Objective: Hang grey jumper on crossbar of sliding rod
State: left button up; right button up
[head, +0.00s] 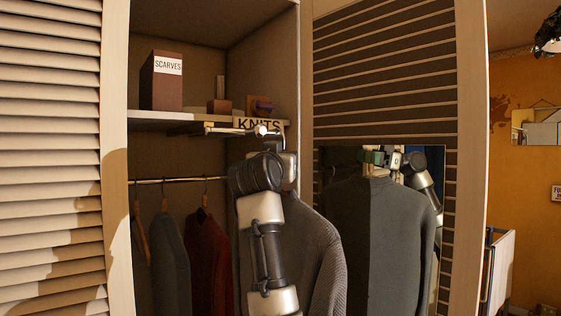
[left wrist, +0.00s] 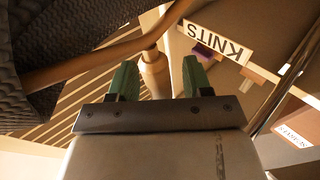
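The grey jumper (head: 322,262) hangs upright on a wooden hanger, partly behind my left arm in the head view. Its dark knit (left wrist: 45,40) and the brown hanger (left wrist: 95,62) are close in the left wrist view. My left gripper (left wrist: 158,78) has its green fingertips apart, with a pale round post between them and space beside it. In the head view this gripper (head: 278,148) is just under the crossbar (head: 262,131) of the sliding rod (head: 222,130), mostly hidden by my wrist. The hanger's hook is not clearly seen. My right gripper is not in view.
A shelf (head: 155,118) above holds a SCARVES box (head: 161,82), small blocks and a KNITS label (head: 259,123). Several garments, including a red one (head: 203,255), hang from a lower rail (head: 175,180). A mirror (head: 432,165) on the louvred door reflects the jumper and my arm.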

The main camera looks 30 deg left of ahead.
pick_arm(q)
jog(key=shift+w+f, duration=0.1)
jog(key=shift+f, duration=0.05)
jog(key=shift+s+d+f+b, duration=0.1)
jog(key=shift+s+f+b, duration=0.1)
jog(key=shift+s+b, duration=0.35)
jog(key=b+v, duration=0.5)
jog(key=v, duration=0.4)
jog(key=shift+s+d+r, duration=0.2)
jog(key=shift+s+r, duration=0.05)
jog(key=shift+s, duration=0.15)
